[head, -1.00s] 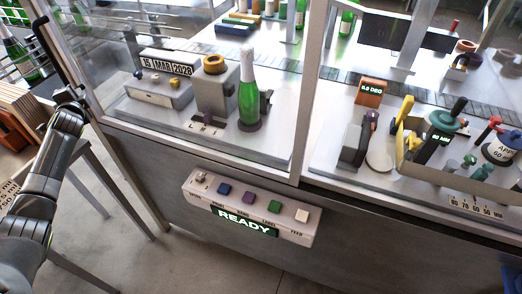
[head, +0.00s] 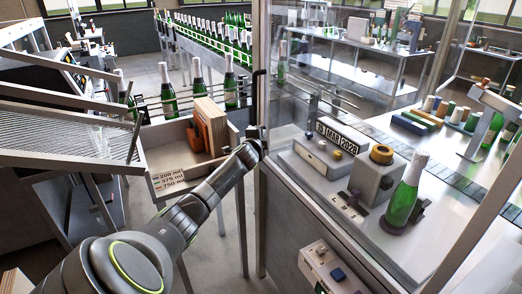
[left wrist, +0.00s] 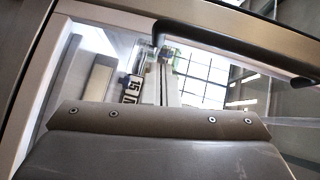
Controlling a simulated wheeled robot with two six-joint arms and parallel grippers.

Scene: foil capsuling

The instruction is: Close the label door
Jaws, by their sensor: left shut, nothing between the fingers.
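The label door is a clear pane in a pale frame (head: 455,60) on the front of the machine. Its black upright handle (head: 258,98) is at its left edge. The handle also crosses the top of the left wrist view (left wrist: 235,50), with the pale door frame (left wrist: 35,105) at left. My left gripper (head: 252,150) is shut and empty, just below the handle beside the door's left edge. I cannot tell whether it touches the frame. Whether a gap is left at the door's edge is not clear. My right gripper is not in view.
Behind the pane are a date stamp unit (head: 335,138) and a green bottle (head: 405,195) on the machine deck. A wooden tray (head: 165,145) with brown blocks stands left of my gripper. The button panel (head: 325,268) is at the lower front.

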